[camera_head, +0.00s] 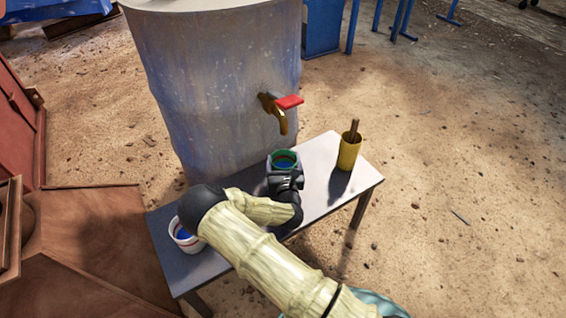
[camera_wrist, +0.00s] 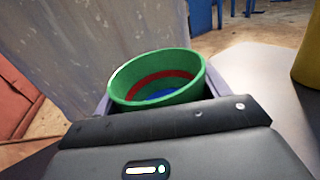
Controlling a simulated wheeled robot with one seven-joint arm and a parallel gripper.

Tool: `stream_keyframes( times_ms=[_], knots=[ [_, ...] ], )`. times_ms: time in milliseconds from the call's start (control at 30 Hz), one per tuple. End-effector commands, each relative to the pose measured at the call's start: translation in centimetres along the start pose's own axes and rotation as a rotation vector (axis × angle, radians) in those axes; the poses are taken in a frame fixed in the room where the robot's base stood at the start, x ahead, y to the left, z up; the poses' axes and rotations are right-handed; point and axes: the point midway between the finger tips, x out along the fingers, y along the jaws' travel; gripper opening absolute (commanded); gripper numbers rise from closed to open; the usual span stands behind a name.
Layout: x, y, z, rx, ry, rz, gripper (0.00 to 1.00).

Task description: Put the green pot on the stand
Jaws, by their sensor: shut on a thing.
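The green pot (camera_head: 284,155) is round and open at the top, with a red band and a blue bottom inside. It also shows in the wrist view (camera_wrist: 190,92), close in front of the gripper body. My gripper (camera_head: 285,176) is shut on the green pot, one finger at each side. The pot is upright or nearly so, below and a little right of the tap. A grey bench (camera_head: 318,158), which may be the stand, lies beneath it. I cannot tell whether the pot touches the bench. The pot's lower part is hidden.
A large grey barrel (camera_head: 215,95) with a red-handled brass tap (camera_head: 280,108) stands behind the bench. A yellow cup (camera_head: 348,155) holding a brown stick is at the bench's right end. A white pot (camera_head: 186,238) with blue inside is at the left. Bare bench lies between green pot and cup.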

Motion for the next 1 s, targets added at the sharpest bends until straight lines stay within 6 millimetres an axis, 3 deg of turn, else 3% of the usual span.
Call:
stream_keyframes(
  times_ms=[67, 100, 200, 567, 767, 1000],
  knots=[
    [0.0, 0.0, -0.2, 0.000, -0.001, 0.000, 0.43],
    [0.0, 0.0, -0.2, 0.000, 0.000, 0.000, 0.80],
    [0.0, 0.0, -0.2, 0.000, 0.000, -0.001, 0.96],
    [0.0, -0.1, 0.2, 0.000, 0.000, -0.001, 0.96],
    [-2.5, 0.0, 0.2, -0.003, 0.003, 0.000, 0.96],
    [-7.2, 0.0, 0.2, -0.004, 0.005, 0.000, 0.96]
  ],
)
